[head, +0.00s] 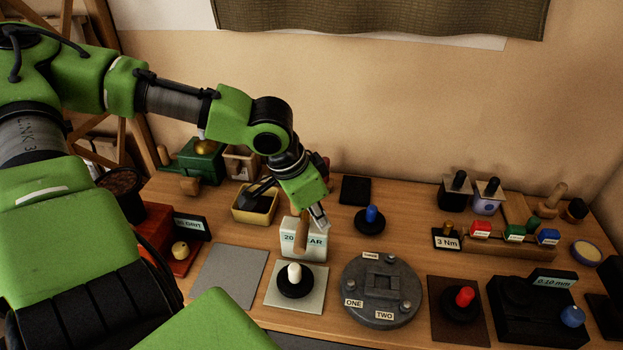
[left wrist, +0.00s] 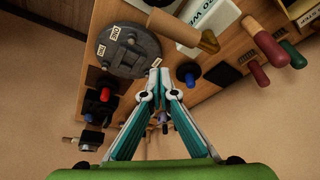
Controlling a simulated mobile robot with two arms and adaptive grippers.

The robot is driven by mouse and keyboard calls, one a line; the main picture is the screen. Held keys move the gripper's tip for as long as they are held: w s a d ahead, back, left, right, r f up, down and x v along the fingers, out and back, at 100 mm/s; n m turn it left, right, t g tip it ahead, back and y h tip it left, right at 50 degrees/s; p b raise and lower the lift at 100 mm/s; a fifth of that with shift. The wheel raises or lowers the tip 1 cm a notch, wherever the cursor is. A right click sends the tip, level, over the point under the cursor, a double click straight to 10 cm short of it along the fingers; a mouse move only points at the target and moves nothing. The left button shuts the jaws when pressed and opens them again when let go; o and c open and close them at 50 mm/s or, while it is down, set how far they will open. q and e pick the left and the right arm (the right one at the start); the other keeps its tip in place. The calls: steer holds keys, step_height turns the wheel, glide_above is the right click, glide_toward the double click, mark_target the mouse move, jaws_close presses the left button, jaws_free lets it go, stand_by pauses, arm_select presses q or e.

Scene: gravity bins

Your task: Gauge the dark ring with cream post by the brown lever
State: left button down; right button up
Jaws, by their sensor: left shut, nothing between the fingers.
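The dark ring with cream post (head: 294,283) sits on a pale square pad in front of the white gauge box (head: 312,241), marked 20 and AR. The brown lever (head: 301,232) stands up at the front of that box. In the left wrist view the lever (left wrist: 182,28) sticks out from the white box (left wrist: 213,22). My left gripper (head: 322,222) is shut and empty, above and just right of the lever, apart from it in the left wrist view (left wrist: 158,72). The box's label is partly hidden by the lever. My right gripper is not in view.
A round grey fixture (head: 382,292) marked ONE and TWO lies right of the pad. A ring with blue post (head: 371,218) stands behind it; a ring with red post (head: 463,302) is farther right. A bare grey plate (head: 230,274) lies left.

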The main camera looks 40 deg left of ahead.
arm_select(q)
step_height(320, 180, up, 6)
steer(key=a, duration=0.1)
steer(key=shift+s, duration=0.45)
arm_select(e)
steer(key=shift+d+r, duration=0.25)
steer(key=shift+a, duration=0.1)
